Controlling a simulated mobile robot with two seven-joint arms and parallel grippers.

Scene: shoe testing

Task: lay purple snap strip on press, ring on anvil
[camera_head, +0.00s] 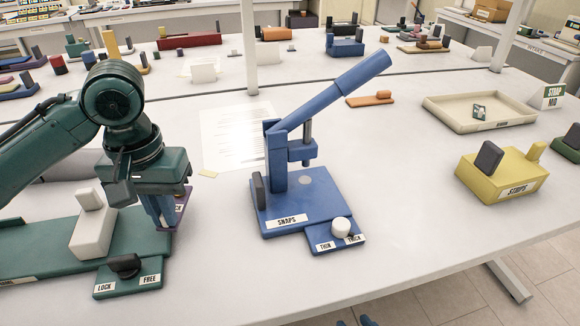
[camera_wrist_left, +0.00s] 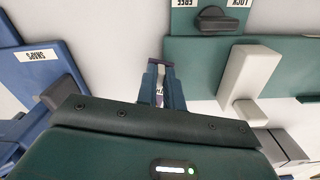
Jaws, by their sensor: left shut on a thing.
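The blue snap press (camera_head: 298,205), labelled SNAPS, stands mid-table with its long lever (camera_head: 335,92) raised to the upper right. A grey round anvil (camera_head: 305,180) shows on its base under the ram. My left gripper (camera_head: 163,222) is left of the press, shut on the purple snap strip (camera_head: 184,200). The strip is mostly hidden by the fingers; its ring cannot be made out. The left wrist view shows the gripper fingers (camera_wrist_left: 160,82) with a bit of the strip between them. Small blue tips at the bottom edge appear to be my right gripper (camera_head: 356,322), mostly out of frame.
A green fixture (camera_head: 45,245) with a white block and a LOCK/FREE knob lies under and beside my left gripper. The press has a white THIN/THICK knob (camera_head: 340,228) in front.

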